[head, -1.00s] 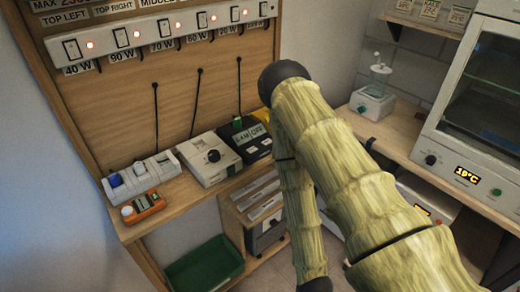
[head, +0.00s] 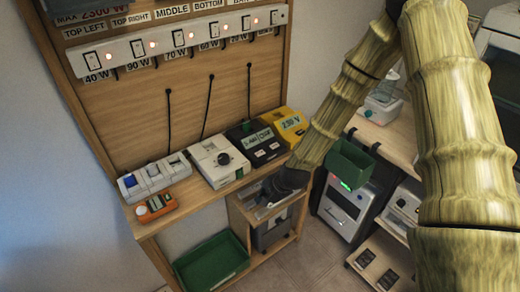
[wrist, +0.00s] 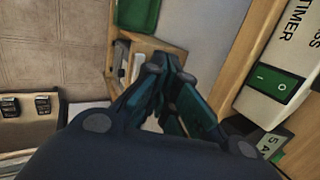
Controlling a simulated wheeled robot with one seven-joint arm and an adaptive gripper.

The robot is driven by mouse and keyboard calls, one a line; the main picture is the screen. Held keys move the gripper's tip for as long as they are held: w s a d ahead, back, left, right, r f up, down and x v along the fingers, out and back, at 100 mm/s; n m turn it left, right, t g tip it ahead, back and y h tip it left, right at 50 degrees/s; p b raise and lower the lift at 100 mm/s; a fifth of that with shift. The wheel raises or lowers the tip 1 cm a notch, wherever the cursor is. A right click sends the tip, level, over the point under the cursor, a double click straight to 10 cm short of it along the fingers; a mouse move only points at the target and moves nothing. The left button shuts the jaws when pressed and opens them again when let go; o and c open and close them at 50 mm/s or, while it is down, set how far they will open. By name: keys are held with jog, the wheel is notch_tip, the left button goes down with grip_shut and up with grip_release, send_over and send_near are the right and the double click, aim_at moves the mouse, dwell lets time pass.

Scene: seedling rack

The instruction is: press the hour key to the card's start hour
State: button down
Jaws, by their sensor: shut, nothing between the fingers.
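The black timer unit (head: 262,143) stands on the wooden bench between a white box with a dial and a yellow meter. Its pale display reads an hour in AM beside OFF; the digit is too small to be sure of. Part of a display (wrist: 275,145) shows at the lower right of the wrist view. I cannot make out the hour key or the card's start hour. My gripper (head: 268,192) is in front of and below the bench edge, apart from the timer unit. In the wrist view my gripper (wrist: 172,78) has its fingers together and empty.
The white dial box (head: 208,172), a switch block (head: 153,176), an orange meter (head: 155,207) and the yellow meter (head: 288,124) line the bench. A white surface marked TIMER carries a green switch (wrist: 275,83). A green crate (head: 212,262) sits below.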

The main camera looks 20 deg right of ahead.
aim_at(258, 155)
jog(key=w+d+r+m+t+p, duration=0.1)
jog(key=w+r+m, duration=0.2)
jog(key=w+r, duration=0.4)
jog(key=w+d+r+m+t+y+p, duration=0.1)
jog(key=w+r+m+t, duration=0.1)
jog(key=w+r, duration=0.5)
notch_tip(258, 155, up, 6)
jog(key=shift+d+r+m+y, duration=0.15)
jog(key=shift+r+m+y, duration=0.15)
jog(key=shift+m, duration=0.5)
jog(key=shift+f, duration=0.2)
jog(key=shift+f+b, duration=2.65)
jog(key=shift+f, duration=1.65)
jog(key=shift+f, duration=0.15)
jog(key=shift+f, duration=0.25)
jog(key=shift+f+b, duration=0.3)
jog(key=shift+b, duration=0.15)
jog(key=shift+r, duration=0.1)
jog(key=shift+r+p, duration=0.55)
jog(key=shift+r, duration=0.1)
